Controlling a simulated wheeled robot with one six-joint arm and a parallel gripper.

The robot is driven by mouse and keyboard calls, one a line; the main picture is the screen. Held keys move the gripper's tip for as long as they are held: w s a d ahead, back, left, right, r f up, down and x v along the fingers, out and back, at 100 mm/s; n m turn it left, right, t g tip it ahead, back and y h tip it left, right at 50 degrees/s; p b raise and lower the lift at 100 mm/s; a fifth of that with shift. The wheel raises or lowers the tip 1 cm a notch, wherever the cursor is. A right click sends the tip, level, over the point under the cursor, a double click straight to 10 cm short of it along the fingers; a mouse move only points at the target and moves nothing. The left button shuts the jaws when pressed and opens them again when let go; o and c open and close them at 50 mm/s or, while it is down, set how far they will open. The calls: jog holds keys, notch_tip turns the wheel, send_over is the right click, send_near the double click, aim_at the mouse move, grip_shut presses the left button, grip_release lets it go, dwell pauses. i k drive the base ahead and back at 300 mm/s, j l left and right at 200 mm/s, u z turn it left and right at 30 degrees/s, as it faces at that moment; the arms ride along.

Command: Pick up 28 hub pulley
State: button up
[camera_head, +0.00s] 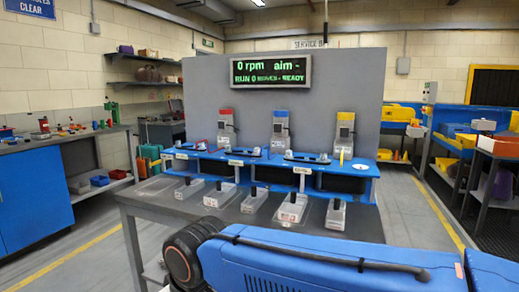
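I cannot pick out a hub pulley marked 28; the parts are too small to read. Several clear trays stand in a row on a grey table (155,212), among them one at the middle (255,201) and one at the right (335,218). Small labels or parts in them are unclear. Behind them a blue bench (368,171) carries three upright devices, with a red top (226,127), a blue top (281,129) and a yellow top (345,132). My blue arm link crosses the lower right and hides the table's front right. My gripper is not in view.
A grey panel (215,85) with a green-lettered display (271,71) stands behind the bench. A blue workbench (35,205) with small items is at left. Shelves with yellow bins (402,113) are at right. Floor on both sides looks clear.

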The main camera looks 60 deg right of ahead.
aim_at(289, 154)
jog(key=i+z, duration=0.1)
jog(key=z, duration=0.3)
jog(key=i+j+z, duration=0.15)
jog(key=z, duration=0.25)
jog(key=j+z, duration=0.15)
jog(key=z, duration=0.3)
jog(key=i+j+z, duration=0.15)
jog(key=z, duration=0.25)
jog(key=i+j+z, duration=0.15)
jog(key=j, duration=0.35)
jog(key=i+j+z, duration=0.15)
jog(key=j, duration=0.35)
jog(key=j+z, duration=0.1)
jog(key=j, duration=0.4)
